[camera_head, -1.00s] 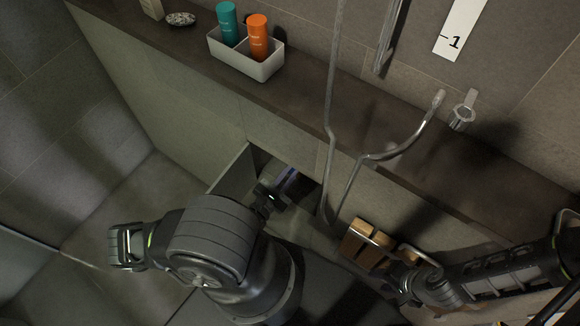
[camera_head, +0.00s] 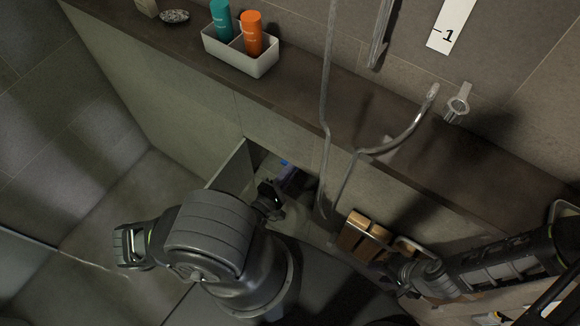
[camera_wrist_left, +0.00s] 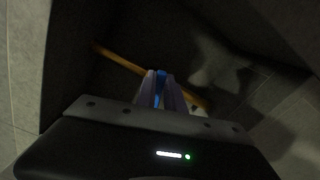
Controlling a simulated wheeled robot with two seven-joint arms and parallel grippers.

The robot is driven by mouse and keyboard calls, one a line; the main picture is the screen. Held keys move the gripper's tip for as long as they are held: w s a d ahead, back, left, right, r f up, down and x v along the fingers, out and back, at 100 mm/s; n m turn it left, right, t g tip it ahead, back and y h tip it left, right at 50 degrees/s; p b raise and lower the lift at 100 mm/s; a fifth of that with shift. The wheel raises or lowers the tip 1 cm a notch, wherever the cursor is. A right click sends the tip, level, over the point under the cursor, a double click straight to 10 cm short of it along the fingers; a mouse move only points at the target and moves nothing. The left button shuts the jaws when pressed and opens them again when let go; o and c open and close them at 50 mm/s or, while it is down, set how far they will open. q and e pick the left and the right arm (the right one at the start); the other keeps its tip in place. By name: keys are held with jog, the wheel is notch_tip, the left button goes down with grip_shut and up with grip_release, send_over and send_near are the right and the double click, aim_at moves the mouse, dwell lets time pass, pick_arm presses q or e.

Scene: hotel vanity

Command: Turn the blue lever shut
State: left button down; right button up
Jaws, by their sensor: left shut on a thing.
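The blue lever (camera_wrist_left: 161,84) shows in the left wrist view as a narrow blue strip between the fingers of my left gripper (camera_wrist_left: 160,92), which is shut on it. A small blue patch (camera_head: 285,162) also shows in the head view, in a dark opening low in the wall. The rest of the lever is hidden by the fingers and shadow. My left arm reaches into this opening. My right gripper (camera_head: 392,272) is low at the right, close to some wooden slats; its fingers are too unclear to read.
A yellow pipe (camera_wrist_left: 122,62) runs behind the fingers. An open panel (camera_head: 231,165) stands left of the opening. A shower hose (camera_head: 326,120) hangs just right of it. Wooden slats (camera_head: 363,234) lie further right. A white caddy (camera_head: 240,58) with bottles stands on the ledge.

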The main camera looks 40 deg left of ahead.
pick_arm(q)
jog(key=shift+a+m, duration=0.1)
jog(key=shift+m, duration=1.6)
jog(key=shift+w, duration=0.1)
jog(key=c, duration=1.4)
grip_release()
jog(key=shift+f, duration=0.15)
jog(key=shift+c, duration=0.2)
jog(key=shift+s, duration=0.2)
jog(key=s+b, duration=0.1)
jog(key=s, duration=0.6)
jog(key=shift+s, duration=0.3)
